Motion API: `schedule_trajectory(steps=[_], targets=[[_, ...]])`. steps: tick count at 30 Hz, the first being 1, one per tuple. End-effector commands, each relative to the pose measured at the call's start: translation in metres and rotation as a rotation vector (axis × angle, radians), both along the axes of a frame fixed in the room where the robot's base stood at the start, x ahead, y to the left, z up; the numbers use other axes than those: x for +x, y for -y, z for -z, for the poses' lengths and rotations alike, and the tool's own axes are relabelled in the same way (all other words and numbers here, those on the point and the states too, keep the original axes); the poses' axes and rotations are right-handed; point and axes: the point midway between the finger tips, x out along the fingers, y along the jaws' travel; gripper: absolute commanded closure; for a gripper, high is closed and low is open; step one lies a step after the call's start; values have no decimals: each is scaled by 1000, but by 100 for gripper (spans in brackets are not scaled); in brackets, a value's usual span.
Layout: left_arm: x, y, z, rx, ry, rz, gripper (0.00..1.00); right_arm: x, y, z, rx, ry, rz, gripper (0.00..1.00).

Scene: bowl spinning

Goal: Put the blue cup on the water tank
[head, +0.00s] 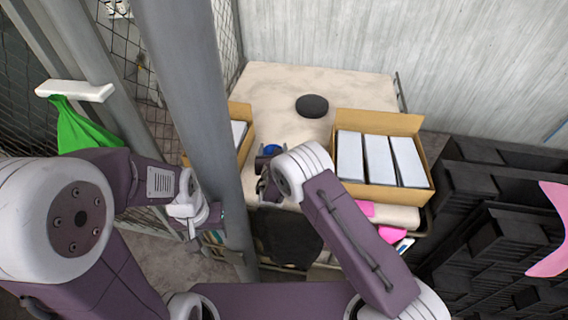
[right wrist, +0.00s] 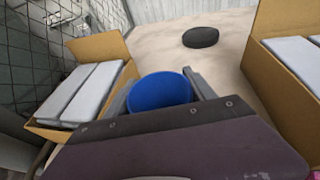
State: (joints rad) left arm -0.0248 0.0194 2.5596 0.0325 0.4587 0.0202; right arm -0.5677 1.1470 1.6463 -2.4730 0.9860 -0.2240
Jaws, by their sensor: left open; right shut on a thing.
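The blue cup (right wrist: 160,92) sits between the two fingers of my right gripper in the right wrist view. In the head view only a small part of the blue cup (head: 272,149) shows beside my right wrist. My right gripper (head: 266,163) is shut on the cup over the near left part of the pale table. Whether the cup touches the table cannot be told. My left gripper (head: 196,222) is open, low beside the grey post. Nothing in view can be clearly told as a water tank.
A black round object (head: 312,105) lies on the pale table (head: 270,88). An open cardboard box (head: 421,125) of white packs is at the right, another (head: 241,112) at the left. A grey post (head: 190,80) stands between my arms. Black crates (head: 500,225) are at the right.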

Motion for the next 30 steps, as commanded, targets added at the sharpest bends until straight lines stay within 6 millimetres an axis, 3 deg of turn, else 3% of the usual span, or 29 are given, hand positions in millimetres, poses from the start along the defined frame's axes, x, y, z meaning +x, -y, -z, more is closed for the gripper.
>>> schedule_trajectory(steps=[6, 14, 20, 26, 30], targets=[[0, 0, -1, 0, 0, 0, 53, 2, -2, 2, 0, -1, -9, 86], [0, 0, -8, 0, 0, 0, 53, 1, -1, 51, -1, -2, -8, 86], [0, 0, -8, 0, 0, 0, 53, 1, -2, 61, 1, 0, -8, 86], [0, 0, -9, 0, 0, 0, 53, 0, -1, 95, 0, -2, -7, 86], [0, 0, -9, 0, 0, 0, 53, 1, -1, 100, 1, -1, -8, 86]])
